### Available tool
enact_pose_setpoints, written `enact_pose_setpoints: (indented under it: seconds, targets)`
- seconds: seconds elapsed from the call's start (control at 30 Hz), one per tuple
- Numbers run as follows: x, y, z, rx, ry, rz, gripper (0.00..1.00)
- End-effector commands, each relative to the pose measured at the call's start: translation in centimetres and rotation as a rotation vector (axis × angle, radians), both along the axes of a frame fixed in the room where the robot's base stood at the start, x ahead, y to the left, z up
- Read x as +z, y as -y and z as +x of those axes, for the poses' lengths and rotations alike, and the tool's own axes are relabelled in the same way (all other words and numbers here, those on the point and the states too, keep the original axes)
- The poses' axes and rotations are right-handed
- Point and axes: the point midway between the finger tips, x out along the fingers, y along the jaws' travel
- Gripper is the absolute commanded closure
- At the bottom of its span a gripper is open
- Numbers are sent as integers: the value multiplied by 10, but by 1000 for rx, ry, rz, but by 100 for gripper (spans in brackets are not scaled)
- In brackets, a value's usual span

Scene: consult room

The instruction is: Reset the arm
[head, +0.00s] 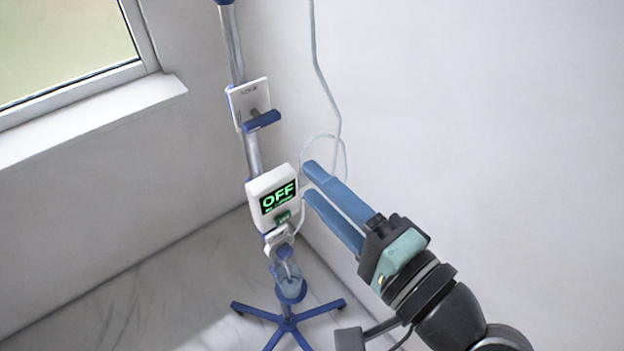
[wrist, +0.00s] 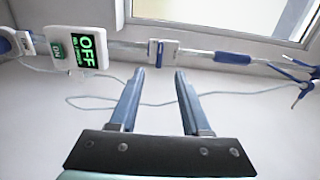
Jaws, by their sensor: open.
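My gripper (head: 307,180) is at the right of the IV stand in the head view, with its two blue fingers parted and nothing between them. It also shows in the wrist view (wrist: 160,72), open, with the wall and a thin tube behind the fingers. A white pump box (head: 274,194) on the stand reads OFF in green and has a small green button below the screen. The box is at the upper left in the wrist view (wrist: 78,47). In the head view the left fingertips appear close to the box's right side; I cannot tell the gap in depth.
The stand's pole (head: 233,45) carries a white panel with a blue lever (head: 262,121) above the pump box. Its blue base (head: 287,325) is on the marble floor. A clear tube (head: 317,70) hangs beside it. Walls and a window sill (head: 90,120) close the corner.

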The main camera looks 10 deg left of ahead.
Motion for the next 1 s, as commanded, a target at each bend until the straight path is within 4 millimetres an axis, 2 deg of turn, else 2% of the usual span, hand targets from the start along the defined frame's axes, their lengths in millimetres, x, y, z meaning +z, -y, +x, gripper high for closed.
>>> enact_pose_setpoints:
  seconds: [0.43, 0.57, 0.67, 0.77, 0.8, 0.87, 0.9, 1.0]
  targets:
    - [1, 0, 1, -4, 6, -6, 52]
    - [14, 0, 16, -65, 83, -85, 52]
    - [41, 5, 39, -183, 227, -226, 52]
    - [85, 15, 61, -346, 431, -404, 52]
    - [106, 19, 67, -416, 517, -476, 52]
    - [140, 26, 71, -528, 646, -580, 52]
    - [165, 30, 70, -606, 736, -648, 52]
    - [227, 41, 59, -806, 942, -805, 52]
